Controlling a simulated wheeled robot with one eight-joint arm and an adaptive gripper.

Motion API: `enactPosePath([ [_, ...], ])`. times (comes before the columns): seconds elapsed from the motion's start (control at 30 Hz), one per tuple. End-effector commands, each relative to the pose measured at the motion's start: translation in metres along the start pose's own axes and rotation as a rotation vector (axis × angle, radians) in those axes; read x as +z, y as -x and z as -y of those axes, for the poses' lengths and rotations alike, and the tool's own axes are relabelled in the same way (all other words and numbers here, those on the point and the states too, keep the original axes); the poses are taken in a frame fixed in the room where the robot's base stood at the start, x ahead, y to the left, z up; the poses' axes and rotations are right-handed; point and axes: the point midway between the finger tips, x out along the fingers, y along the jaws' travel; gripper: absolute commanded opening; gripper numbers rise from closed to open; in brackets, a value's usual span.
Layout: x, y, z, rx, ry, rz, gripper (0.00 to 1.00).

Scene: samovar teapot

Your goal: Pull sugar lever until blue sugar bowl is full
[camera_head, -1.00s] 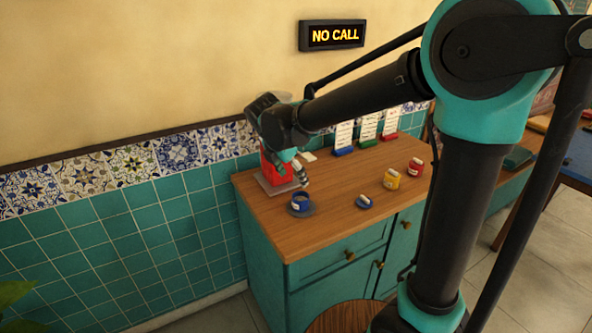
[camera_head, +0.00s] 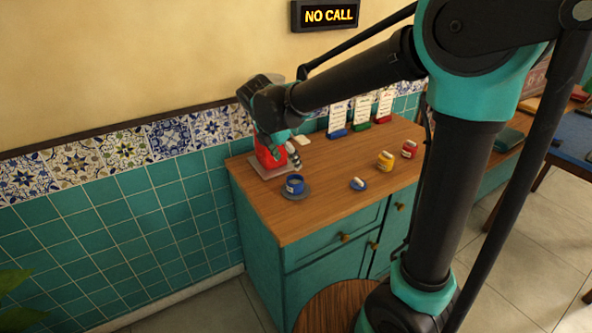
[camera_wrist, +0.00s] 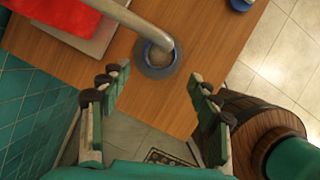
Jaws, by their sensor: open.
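The blue sugar bowl (camera_head: 294,186) stands upright on a grey saucer near the counter's left end, with a white label on its side. The red dispenser (camera_head: 268,154) stands just behind it, partly hidden by my arm. In the wrist view, a pale bar (camera_wrist: 118,14) reaches from the red dispenser's side over the blue bowl (camera_wrist: 147,52); whether it is the lever or a spout I cannot tell. Something greyish-brown shows inside the bowl; its level is unclear. My gripper (camera_wrist: 160,88) is open and empty, its fingers spread apart with the bowl beyond their tips.
A small blue piece with a white label (camera_head: 358,184), a yellow pot (camera_head: 385,162) and a red pot (camera_head: 409,149) stand to the right. Several label cards (camera_head: 361,112) stand at the back. The counter (camera_head: 325,205) is clear in front. A sign on the wall (camera_head: 325,15) reads NO CALL.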

Motion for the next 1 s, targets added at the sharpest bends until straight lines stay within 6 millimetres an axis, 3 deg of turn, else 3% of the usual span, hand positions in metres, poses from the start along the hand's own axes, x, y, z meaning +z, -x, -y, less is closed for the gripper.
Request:
enactPosePath([
  [0.03, 0.0000, 0.0000, 0.0000, 0.000, 0.000, 0.000, 0.52],
  [0.47, 0.0000, 0.0000, 0.0000, 0.000, 0.000, 0.000, 0.00],
  [1.0, 0.0000, 0.0000, 0.0000, 0.000, 0.000, 0.000, 0.00],
])
